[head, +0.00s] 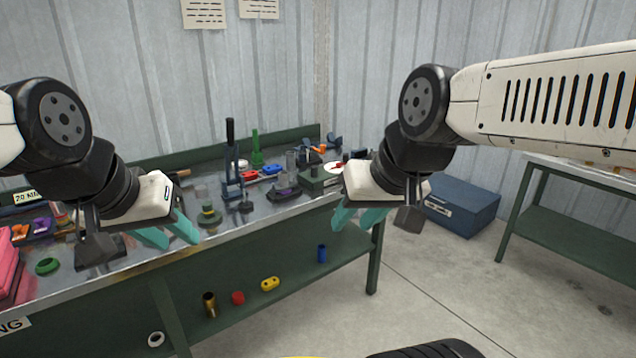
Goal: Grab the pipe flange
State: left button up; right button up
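Several parts could be the pipe flange, and I cannot tell which one it is. A green ring (47,266) lies at the bench's left end. A yellow piece with two holes (270,284) and a white ring (156,339) are on the lower shelf. My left gripper (181,244) has teal fingers spread apart, empty, over the bench's front edge. My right gripper (350,229) is also open and empty, near the bench's right end.
The metal-topped bench (250,226) holds a black upright press (233,165) and several small coloured parts. A red part (238,297), a brass cylinder (209,304) and a blue cylinder (322,253) stand below. A blue box (462,207) is on the floor beside another table (580,230).

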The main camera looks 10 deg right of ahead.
aim_at(284, 184)
jog(key=z, duration=0.1)
jog(key=i+l+u, duration=0.95)
jog(key=l, duration=0.2)
